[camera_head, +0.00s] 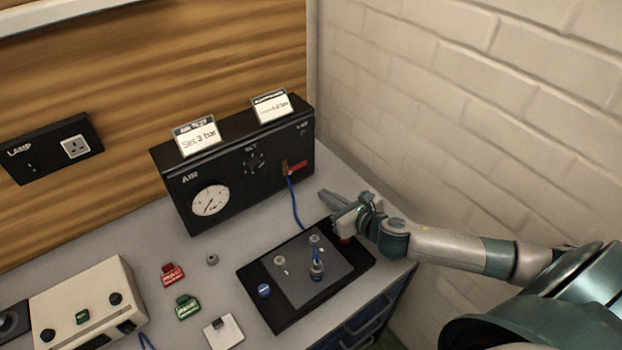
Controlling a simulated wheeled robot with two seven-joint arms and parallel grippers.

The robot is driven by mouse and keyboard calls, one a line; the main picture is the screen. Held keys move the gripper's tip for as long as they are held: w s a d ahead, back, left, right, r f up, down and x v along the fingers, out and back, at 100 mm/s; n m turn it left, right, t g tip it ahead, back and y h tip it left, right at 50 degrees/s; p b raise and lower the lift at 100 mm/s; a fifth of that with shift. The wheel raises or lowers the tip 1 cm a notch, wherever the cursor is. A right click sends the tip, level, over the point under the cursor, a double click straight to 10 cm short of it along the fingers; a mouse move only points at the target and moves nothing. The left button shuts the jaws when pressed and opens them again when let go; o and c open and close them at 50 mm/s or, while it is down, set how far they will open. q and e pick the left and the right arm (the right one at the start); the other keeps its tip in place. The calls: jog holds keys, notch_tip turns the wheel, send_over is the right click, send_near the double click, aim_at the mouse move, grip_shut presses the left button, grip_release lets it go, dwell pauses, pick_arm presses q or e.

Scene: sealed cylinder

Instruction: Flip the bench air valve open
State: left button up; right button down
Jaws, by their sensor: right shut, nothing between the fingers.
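The bench air valve (297,167) is a small red lever on a brass-coloured fitting at the right of the black air panel's front face. The lever points to the right, roughly level. A blue hose runs down from the fitting. The black air panel (240,175) stands at the back of the bench and carries a round white gauge (211,201) and a dark knob (254,163). My right gripper (325,196) is shut and empty, in front of and below the valve, apart from it, with its fingers pointing left. My left gripper does not show.
A black base with a grey plate (297,267), small fittings and a blue button lies below my right gripper. Red (172,274) and green (187,307) tagged pieces, a white pad (223,332) and a cream box (90,305) are farther left. A brick wall (480,90) bounds the right side.

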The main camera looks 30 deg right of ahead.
aim_at(296, 167)
jog(key=shift+b+x, duration=0.35)
jog(key=shift+x, duration=0.4)
jog(key=b+x, duration=0.4)
jog(key=x, duration=0.4)
jog(key=shift+f, duration=0.15)
jog(key=r, duration=0.1)
jog(key=r+p, duration=0.1)
jog(key=shift+w+r, duration=0.25)
jog(key=shift+r, duration=0.1)
jog(key=shift+s+r+p, duration=0.1)
jog(key=shift+r+p, duration=0.45)
jog(key=shift+r, duration=0.2)
jog(key=shift+d, duration=0.1)
